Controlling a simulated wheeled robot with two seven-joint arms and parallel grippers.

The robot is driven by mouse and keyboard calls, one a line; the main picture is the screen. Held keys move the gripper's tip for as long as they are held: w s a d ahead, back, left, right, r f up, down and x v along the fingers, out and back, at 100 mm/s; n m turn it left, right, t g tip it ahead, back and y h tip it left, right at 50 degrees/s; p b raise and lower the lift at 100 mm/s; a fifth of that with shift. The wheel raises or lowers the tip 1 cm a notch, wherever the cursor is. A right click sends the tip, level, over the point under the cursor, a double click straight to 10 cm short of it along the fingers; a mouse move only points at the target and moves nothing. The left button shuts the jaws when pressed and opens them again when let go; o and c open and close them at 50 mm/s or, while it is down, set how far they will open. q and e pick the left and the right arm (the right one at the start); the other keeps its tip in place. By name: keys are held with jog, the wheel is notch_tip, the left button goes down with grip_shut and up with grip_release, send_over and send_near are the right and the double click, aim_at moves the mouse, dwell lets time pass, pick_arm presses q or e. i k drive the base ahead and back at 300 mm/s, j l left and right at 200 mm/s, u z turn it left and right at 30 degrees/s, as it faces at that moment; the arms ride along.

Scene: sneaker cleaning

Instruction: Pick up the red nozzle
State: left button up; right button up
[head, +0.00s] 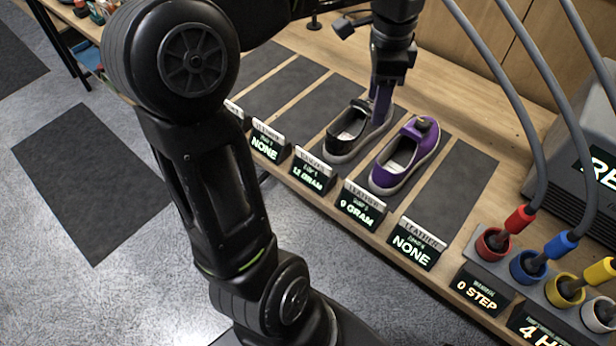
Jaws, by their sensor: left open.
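The red nozzle (520,218) is at the right, on the end of a grey hose. Its lower tip sits in a red ring holder (490,246) at the table's front edge. My left gripper (382,108) is open and points down over the sneakers, well to the left of the red nozzle. Its fingertips are close to the black sneaker (345,138) and the purple sneaker (392,172); I cannot tell whether they touch. My right gripper is not in view.
A blue nozzle (562,243) and a yellow nozzle (600,270) stand beside the red one, with hoses rising above. A grey machine (575,150) is behind them. Label signs (415,245) line the front edge. The dark mat (455,190) right of the purple sneaker is clear.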

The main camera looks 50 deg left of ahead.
aim_at(525, 214)
jog(key=k+l+z, duration=0.15)
jog(key=z, duration=0.35)
jog(key=l+z, duration=0.45)
jog(key=k+j, duration=0.05)
